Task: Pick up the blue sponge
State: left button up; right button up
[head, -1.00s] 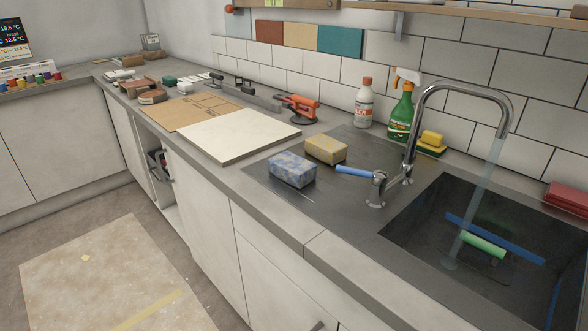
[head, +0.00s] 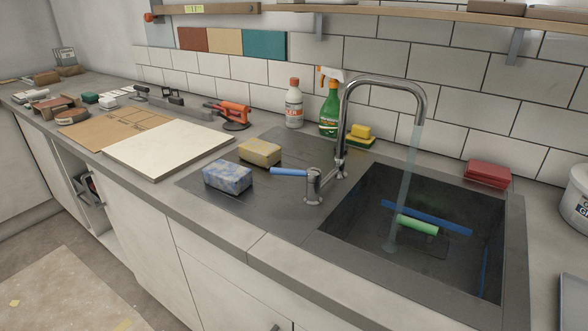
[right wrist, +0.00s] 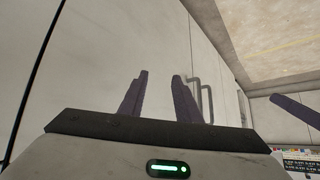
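The blue sponge (head: 228,176) is a mottled blue and grey block in the head view. It lies on the dark drainboard left of the tap, in front of the yellow sponge (head: 260,152). Neither gripper shows in the head view, and nothing touches the sponge there. In the right wrist view, my right gripper (right wrist: 160,76) is open and empty, its two dark fingers apart in front of pale cabinet fronts. The sponge is not in that view. My left gripper is not seen.
The tap (head: 345,140) with its blue lever (head: 290,172) stands close right of the sponges, with water running into the sink (head: 345,235). A pale board (head: 165,150) lies to the left. Bottles (head: 293,105) stand behind. The drainboard's front strip is clear.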

aim_at(230, 178)
jog(key=k, duration=0.5)
jog(key=u, duration=2.15)
jog(key=i, duration=1.5)
jog(key=z, duration=3.1)
